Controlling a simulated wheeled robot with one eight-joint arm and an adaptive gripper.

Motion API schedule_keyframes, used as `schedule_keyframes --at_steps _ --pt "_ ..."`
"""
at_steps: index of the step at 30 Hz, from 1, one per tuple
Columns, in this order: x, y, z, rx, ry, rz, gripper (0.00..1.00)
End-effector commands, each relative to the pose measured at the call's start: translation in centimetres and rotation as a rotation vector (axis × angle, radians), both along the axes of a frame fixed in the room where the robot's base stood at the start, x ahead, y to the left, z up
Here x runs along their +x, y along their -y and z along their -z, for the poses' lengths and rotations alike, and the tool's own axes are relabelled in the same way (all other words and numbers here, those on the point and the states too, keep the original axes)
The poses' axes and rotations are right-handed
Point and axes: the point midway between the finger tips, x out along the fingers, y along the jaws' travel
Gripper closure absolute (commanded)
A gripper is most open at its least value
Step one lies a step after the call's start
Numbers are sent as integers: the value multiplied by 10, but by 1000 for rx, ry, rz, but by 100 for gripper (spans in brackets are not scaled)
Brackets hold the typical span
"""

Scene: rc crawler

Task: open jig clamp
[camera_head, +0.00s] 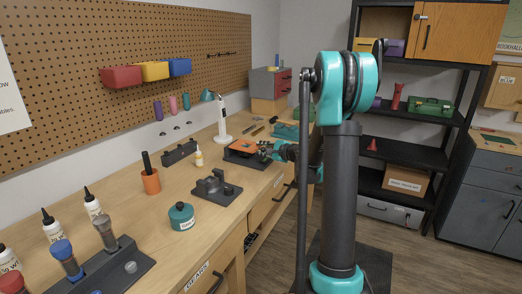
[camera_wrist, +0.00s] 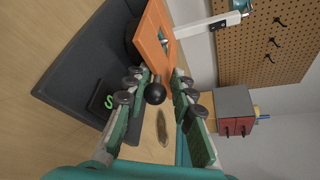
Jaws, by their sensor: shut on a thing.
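The jig clamp has a dark base (camera_wrist: 85,60) with a green letter S and an upright orange plate (camera_wrist: 154,36) in the wrist view. A black ball knob (camera_wrist: 155,94) sits between the fingertips of my gripper (camera_wrist: 157,88), which is shut on it. In the head view the jig's orange top (camera_head: 243,146) is at the bench's right edge, with my gripper (camera_head: 270,151) at its right side. The fingers and arm hide part of the jig, and how the knob joins it is unclear.
A red-and-grey drawer box (camera_wrist: 236,113) is beyond the jig. Bare bench lies left of the jig.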

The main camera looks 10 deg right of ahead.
Motion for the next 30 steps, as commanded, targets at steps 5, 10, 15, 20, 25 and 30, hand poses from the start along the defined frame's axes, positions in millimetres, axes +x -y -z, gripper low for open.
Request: schedule_keyframes --at_steps 5,10,15,20,25,30 --pt "-3 -3 -1 -15 -14 -7 100" --pt "-3 -3 -6 -38 -31 -8 100" --pt "-2 -4 -17 -94 -72 -8 100" --pt "0 -8 -34 -190 -142 -9 100" --pt "5 -14 -55 -319 -234 -8 100" --pt "12 -23 -74 -449 -330 -9 100"
